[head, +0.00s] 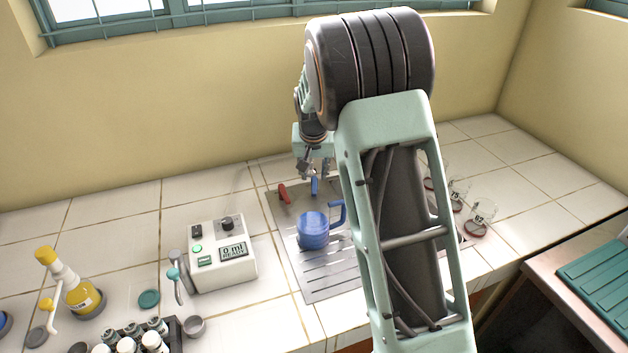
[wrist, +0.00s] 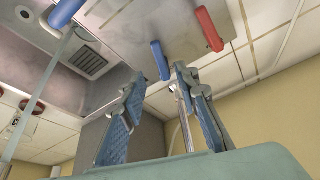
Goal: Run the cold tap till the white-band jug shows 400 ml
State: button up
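A blue jug (head: 313,232) stands on the ribbed metal drainer in the head view, its handle to the right. I cannot make out a white band or level marks. Part of a blue handle (wrist: 65,12) shows at the wrist view's top edge. The blue tap lever (head: 314,186) and red tap lever (head: 283,193) are behind the jug. In the wrist view, the blue lever (wrist: 160,60) is just beyond my fingertips and the red lever (wrist: 208,30) is right of it. My gripper (wrist: 158,80) is open, with nothing visibly held. A pale strip there may be water; I cannot tell.
A white box (head: 222,252) with a display reading 0 ml stands left of the drainer (head: 335,283). Several glass beakers (head: 480,214) stand on the right, partly behind my arm. A yellow bottle (head: 84,298) and a vial rack (head: 175,335) are front left.

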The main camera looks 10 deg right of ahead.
jog(key=v, duration=0.5)
dwell(7.5)
